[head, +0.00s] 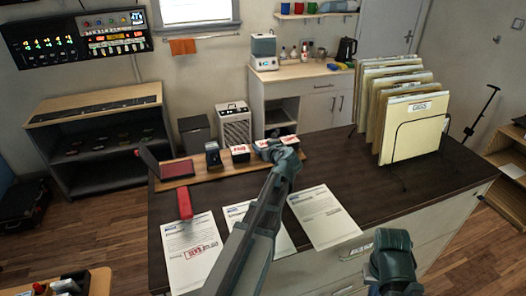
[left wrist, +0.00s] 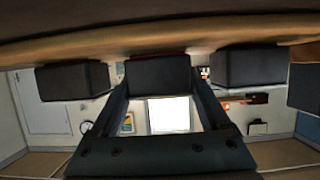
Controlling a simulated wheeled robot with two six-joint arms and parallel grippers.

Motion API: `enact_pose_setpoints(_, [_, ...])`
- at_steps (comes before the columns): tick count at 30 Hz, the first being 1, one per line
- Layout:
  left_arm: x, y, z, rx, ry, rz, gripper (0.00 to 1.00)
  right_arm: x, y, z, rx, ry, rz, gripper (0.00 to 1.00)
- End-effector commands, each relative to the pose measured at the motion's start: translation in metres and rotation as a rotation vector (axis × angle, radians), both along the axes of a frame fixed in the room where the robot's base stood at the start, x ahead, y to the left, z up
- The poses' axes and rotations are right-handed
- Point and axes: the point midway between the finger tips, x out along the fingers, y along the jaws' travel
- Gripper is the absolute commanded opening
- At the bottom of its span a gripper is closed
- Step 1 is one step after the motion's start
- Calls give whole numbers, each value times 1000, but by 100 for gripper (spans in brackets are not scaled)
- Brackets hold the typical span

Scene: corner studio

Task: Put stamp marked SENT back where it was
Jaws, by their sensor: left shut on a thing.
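A wooden stamp rack (head: 200,176) lies along the back of the dark desk, with several dark block stamps in a row. My left gripper (head: 268,150) is at the row, shut on a stamp (left wrist: 160,72) that shows between its fingers in the left wrist view. The held stamp is at the rack, with a stamp (head: 240,154) on one side and a stamp (head: 290,140) on the other. Whether it touches the rack is unclear. Its label is mostly hidden by the gripper, so I cannot read it.
A dark red ink pad (head: 177,170) is at the rack's left end, with a bright red object (head: 185,203) in front. Papers lie on the desk; the left paper (head: 192,255) carries a red mark. A wire file rack (head: 405,145) with folders stands at the right.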

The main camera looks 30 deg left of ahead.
Motion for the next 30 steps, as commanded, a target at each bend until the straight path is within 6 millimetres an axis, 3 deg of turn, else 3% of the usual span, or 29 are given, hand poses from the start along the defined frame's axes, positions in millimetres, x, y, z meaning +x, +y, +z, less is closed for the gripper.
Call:
enact_pose_setpoints(11, [0, 0, -5, 0, 0, 0, 23, 0, 0, -5, 0, 0, 0, 0])
enact_pose_setpoints(12, [0, 0, -3, 0, 0, 0, 85, 0, 0, -3, 0, 0, 0, 0])
enact_pose_setpoints(15, [0, 0, -3, 0, 0, 0, 100, 0, 0, -3, 0, 0, 0, 0])
enact_pose_setpoints(24, [0, 0, 2, 0, 0, 0, 100, 0, 0, 2, 0, 0, 0, 0])
enact_pose_setpoints(30, [-22, -24, 17, 1, -1, -3, 100, 0, 0, 17, 0, 0, 0, 0])
